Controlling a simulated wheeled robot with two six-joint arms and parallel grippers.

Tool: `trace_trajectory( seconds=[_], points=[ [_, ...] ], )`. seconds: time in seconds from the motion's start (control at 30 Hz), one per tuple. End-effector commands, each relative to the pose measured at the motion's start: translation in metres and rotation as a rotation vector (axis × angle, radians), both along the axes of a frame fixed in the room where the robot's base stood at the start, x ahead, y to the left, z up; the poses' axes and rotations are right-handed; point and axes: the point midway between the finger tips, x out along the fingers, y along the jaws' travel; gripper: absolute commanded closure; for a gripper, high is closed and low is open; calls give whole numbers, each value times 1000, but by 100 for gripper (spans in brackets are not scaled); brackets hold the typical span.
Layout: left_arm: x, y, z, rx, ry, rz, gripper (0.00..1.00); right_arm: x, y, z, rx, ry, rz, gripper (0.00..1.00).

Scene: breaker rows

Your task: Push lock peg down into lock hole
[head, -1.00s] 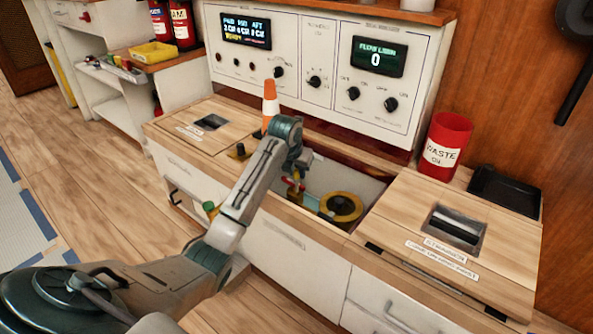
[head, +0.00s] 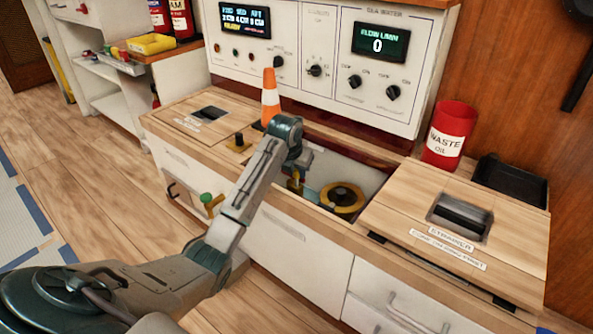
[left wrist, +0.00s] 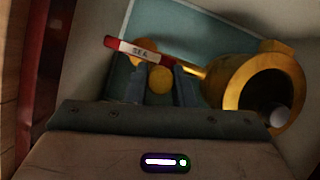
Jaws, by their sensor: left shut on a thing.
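My left gripper (left wrist: 158,86) reaches down into an open well in the counter, beside a yellow ring-shaped fitting (head: 342,197). In the left wrist view its two dark fingers are shut on a rounded yellow piece (left wrist: 160,79). A red and white tag (left wrist: 138,50) reading "SEA" lies across the fingertips. The yellow fitting (left wrist: 240,82) is close on the right there, with a pale round end inside its opening. In the head view my arm mostly hides the gripper and the held piece. I cannot tell which part is the lock peg, and no lock hole can be made out.
A wooden cover marked "strainer" (head: 400,213) lies right of the well, with a red waste oil bin (head: 450,135) behind it. An orange and white cone (head: 270,97) and a small black knob (head: 239,141) stand left of it. A control panel (head: 315,60) rises behind.

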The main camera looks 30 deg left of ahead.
Motion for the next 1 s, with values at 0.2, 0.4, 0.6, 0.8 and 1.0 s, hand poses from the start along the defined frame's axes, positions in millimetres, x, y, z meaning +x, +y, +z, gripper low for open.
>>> trace_trajectory(
  seconds=[0.2, 0.4, 0.6, 0.8, 1.0],
  points=[
    [0, 0, -10, 0, 0, 0, 100, 0, 0, -10, 0, 0, 0, 64],
    [0, 0, -7, 0, 0, 0, 52, 0, 0, -7, 0, 0, 0, 64],
    [0, 0, -6, 0, 0, 0, 52, 0, 0, -7, 0, 0, 0, 64],
    [-7, -1, 15, 2, -2, -1, 52, 0, 0, 8, 0, 0, 0, 64],
    [-22, -4, 55, 2, -3, -1, 52, 0, 0, 32, 0, 0, 0, 64]
  ],
)
